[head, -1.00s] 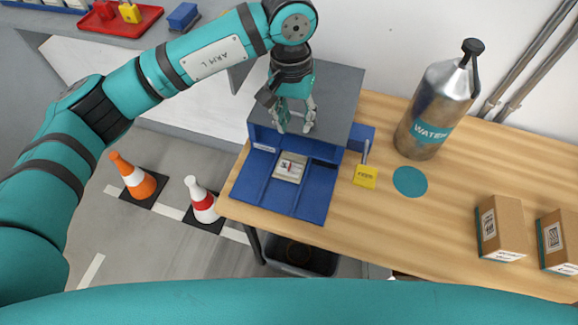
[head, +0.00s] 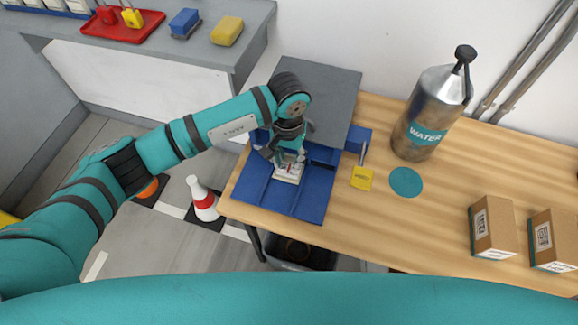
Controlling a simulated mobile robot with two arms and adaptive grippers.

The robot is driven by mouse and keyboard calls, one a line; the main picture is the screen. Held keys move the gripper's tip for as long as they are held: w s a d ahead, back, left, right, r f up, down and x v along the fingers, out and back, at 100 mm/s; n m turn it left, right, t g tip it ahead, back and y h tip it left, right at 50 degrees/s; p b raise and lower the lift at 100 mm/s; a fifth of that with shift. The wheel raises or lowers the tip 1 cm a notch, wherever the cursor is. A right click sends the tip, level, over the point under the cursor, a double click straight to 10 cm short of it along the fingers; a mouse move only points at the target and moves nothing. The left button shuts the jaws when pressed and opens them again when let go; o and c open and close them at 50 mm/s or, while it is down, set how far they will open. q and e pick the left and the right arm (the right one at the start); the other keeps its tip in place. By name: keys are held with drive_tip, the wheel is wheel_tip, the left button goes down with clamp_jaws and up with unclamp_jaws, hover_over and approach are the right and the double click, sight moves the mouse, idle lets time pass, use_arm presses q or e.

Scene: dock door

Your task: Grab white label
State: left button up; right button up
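The white label (head: 287,178) lies on the blue sloped tray (head: 312,207) in front of a grey-topped box on the wooden table. It has a small dark and red mark, partly covered by my fingers. My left gripper (head: 287,165) points down right at the label's upper part. Its fingers look apart, but whether they touch the label cannot be told. My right gripper is not in view.
A yellow tag (head: 361,179), a teal disc (head: 405,182) and a metal water bottle (head: 432,108) stand right of the tray. Cardboard boxes (head: 494,228) sit at the far right.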

sight(288, 169)
use_arm(q)
drive_tip(key=shift+s+f, duration=0.15)
drive_tip(key=shift+f, duration=1.65)
clamp_jaws()
